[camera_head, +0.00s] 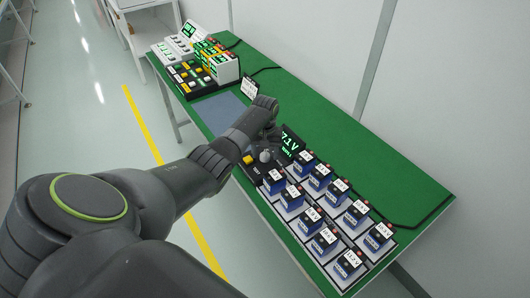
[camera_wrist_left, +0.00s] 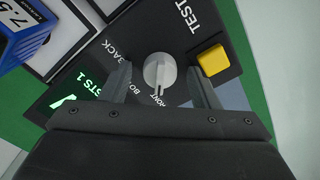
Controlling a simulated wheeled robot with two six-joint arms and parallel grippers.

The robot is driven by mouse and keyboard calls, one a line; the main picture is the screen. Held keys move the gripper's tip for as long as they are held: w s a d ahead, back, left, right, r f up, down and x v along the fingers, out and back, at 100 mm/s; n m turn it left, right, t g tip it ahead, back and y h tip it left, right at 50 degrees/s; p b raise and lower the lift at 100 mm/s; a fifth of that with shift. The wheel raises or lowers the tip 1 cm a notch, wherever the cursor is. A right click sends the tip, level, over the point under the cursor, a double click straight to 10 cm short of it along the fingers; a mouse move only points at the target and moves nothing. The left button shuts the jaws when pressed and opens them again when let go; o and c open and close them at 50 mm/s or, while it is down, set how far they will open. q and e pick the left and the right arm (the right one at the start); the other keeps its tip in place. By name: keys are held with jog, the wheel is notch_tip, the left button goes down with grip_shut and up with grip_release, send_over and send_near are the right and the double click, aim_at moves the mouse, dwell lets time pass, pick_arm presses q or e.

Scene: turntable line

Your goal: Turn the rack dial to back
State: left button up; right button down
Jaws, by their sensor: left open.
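The rack dial is a round light-grey knob (camera_wrist_left: 159,70) on a dark panel (camera_wrist_left: 222,80), and it also shows in the head view (camera_head: 265,155). Labels around it read BACK, BO-something partly hidden, and FRONT. The knob's mark points down in the wrist view, toward FRONT. My left gripper (camera_wrist_left: 159,80) is open, with one finger on each side of the knob. A gap shows between each finger and the knob. In the head view my left arm reaches over the panel and hides part of it. My right gripper is not in view.
A yellow button (camera_wrist_left: 212,60) sits close beside the right finger, near the word TEST. A lit display (camera_head: 290,141) stands behind the dial. Several blue batteries (camera_head: 348,262) fill a rack alongside. More button panels (camera_head: 190,75) stand at the far end of the green table (camera_head: 330,120).

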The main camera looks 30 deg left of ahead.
pick_arm(q)
jog(key=shift+c, duration=0.4)
jog(key=c, duration=0.9)
jog(key=m+p, duration=0.1)
jog(key=m, duration=0.2)
jog(key=shift+r, duration=0.1)
jog(key=m+p, duration=0.1)
jog(key=m, duration=0.2)
jog(key=shift+m, duration=0.4)
jog(key=m, duration=1.3)
